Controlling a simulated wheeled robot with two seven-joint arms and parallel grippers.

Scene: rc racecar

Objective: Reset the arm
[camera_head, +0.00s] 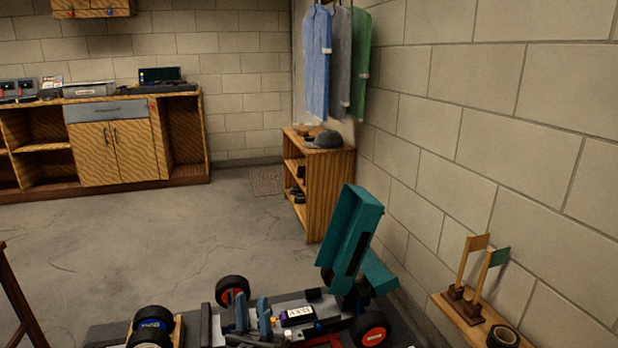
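I cannot make out either of my grippers or arms in the head view. An RC racecar (285,305) stands at the bottom centre, with its lower edge cut off by the frame. Its teal body panel (350,238) stands tilted up at its right end. Black wheels with red hubs show at its far side (233,290) and near side (371,331). A dark battery-like block with a white label (298,315) lies in the open chassis. Two upright blue pieces stand left of the block; they look like car parts.
Loose wheels (152,326) sit left of the car. A wall shelf (458,312) at the right holds two small flags (494,262) and a tape roll (503,337). A low shelf (325,195) stands behind, under hanging shirts (340,62). A workbench (110,140) lines the back wall; the floor (150,245) between is clear.

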